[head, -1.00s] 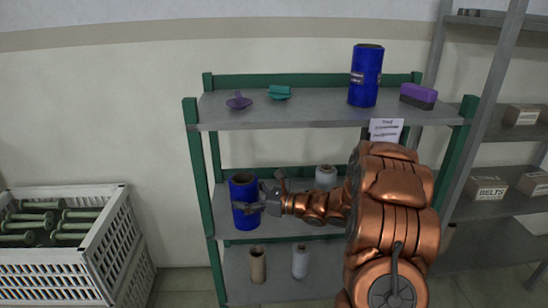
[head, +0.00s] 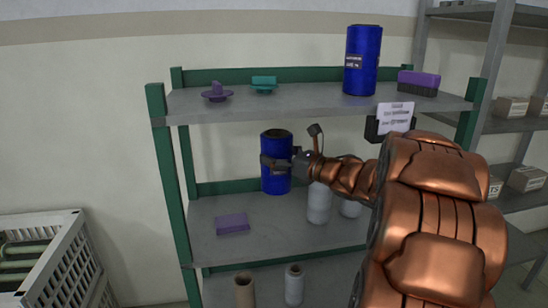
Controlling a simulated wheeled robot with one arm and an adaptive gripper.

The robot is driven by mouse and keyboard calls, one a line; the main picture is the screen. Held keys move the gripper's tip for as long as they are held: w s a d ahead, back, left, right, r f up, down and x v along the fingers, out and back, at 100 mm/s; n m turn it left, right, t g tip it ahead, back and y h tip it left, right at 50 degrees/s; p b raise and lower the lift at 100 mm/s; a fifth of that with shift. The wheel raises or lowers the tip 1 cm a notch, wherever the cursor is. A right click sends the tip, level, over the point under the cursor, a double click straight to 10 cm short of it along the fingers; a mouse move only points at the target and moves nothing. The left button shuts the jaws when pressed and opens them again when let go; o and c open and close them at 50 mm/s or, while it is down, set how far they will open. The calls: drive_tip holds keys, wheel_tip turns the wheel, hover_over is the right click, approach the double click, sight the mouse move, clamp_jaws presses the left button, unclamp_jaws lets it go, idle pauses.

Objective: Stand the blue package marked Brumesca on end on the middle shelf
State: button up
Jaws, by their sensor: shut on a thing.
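A blue cylindrical package (head: 276,180) is upright in my gripper (head: 278,163) in the head view. It appears to be held above the middle shelf (head: 270,240), near its back rail. My gripper is shut around the package's side and hides part of it, so no name can be read there. A second blue package (head: 362,75) stands on end on the top shelf.
A purple block (head: 232,224) lies on the middle shelf at left, and pale spools (head: 318,205) stand to its right. The shelf front between them is clear. The top shelf (head: 270,106) overhangs. A white crate (head: 50,262) stands at lower left.

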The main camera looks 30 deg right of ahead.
wheel_tip(320, 180, down, 6)
drive_tip(key=shift+f, duration=0.2)
idle(0.3)
drive_tip(key=shift+a+b, duration=0.1)
drive_tip(key=shift+b, duration=0.8)
drive_tip(key=shift+f, duration=0.2)
drive_tip(key=shift+f+b, duration=2.3)
drive_tip(key=shift+b, duration=1.4)
drive_tip(key=o, duration=1.1)
drive_tip(key=shift+o, duration=0.2)
drive_tip(key=shift+r, duration=0.1)
